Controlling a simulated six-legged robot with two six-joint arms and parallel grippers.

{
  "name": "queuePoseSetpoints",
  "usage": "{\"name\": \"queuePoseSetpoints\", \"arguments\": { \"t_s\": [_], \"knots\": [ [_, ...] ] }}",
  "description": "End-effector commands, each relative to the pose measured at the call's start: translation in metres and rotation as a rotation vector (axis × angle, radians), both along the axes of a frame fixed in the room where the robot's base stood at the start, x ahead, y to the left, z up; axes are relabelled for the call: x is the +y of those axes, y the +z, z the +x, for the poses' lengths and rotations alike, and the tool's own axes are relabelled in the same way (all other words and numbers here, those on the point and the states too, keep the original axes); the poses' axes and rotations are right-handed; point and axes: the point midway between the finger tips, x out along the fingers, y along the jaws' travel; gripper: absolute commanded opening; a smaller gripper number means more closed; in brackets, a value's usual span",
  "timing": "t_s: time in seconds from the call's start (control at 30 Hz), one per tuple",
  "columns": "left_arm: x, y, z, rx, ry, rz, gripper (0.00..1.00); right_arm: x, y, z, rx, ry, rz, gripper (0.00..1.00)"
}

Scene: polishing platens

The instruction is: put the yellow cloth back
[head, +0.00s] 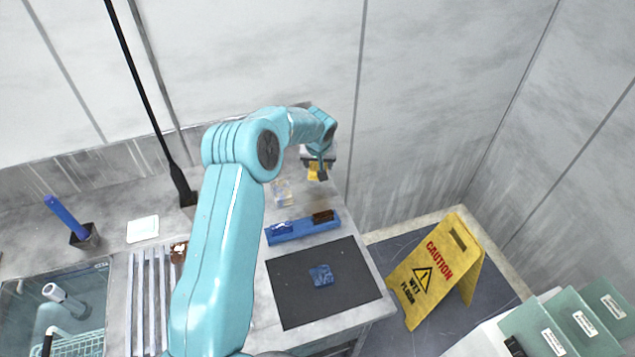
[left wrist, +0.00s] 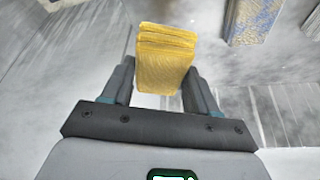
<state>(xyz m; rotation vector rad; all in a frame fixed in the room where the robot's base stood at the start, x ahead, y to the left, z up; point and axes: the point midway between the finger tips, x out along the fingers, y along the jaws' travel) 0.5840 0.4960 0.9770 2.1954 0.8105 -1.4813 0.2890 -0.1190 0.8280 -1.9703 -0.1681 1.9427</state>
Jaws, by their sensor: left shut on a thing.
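The yellow cloth (head: 313,166) is a folded, ribbed bundle at the far end of the counter. It also shows large in the left wrist view (left wrist: 165,58), upright between the two fingers. My left gripper (head: 318,173) is shut on it, with one dark finger on each side. In the head view my gripper and wrist hide part of the cloth, and I cannot tell whether it touches the counter. My right gripper is not in view.
A blue tray (head: 318,227) holds a blue piece and a brown piece. A black mat (head: 292,305) bears a blue cloth (head: 322,275). A patterned stack (head: 282,193) stands near my gripper. A sink (head: 85,290) is at left; a yellow caution sign (head: 435,270) stands on the floor.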

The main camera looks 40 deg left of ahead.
Motion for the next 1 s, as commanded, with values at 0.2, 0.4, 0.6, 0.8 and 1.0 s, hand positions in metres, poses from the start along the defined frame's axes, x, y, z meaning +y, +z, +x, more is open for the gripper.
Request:
{"name": "queuePoseSetpoints", "arguments": {
  "t_s": [0.2,0.4,0.6,0.8,1.0],
  "knots": [
    [0.002,-0.030,0.005,-0.001,0.002,0.001,0.20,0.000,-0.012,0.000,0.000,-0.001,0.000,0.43],
    [0.003,-0.056,0.007,0.001,0.003,0.000,0.20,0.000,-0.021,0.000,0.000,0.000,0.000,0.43],
    [0.003,-0.072,0.008,-0.002,0.006,0.001,0.20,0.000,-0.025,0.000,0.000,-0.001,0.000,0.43],
    [0.003,-0.072,0.007,-0.001,0.006,0.000,0.20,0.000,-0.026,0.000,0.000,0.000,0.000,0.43],
    [0.002,-0.075,0.006,-0.001,0.005,0.001,0.65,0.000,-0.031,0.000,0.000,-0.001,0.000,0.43]
  ]
}}
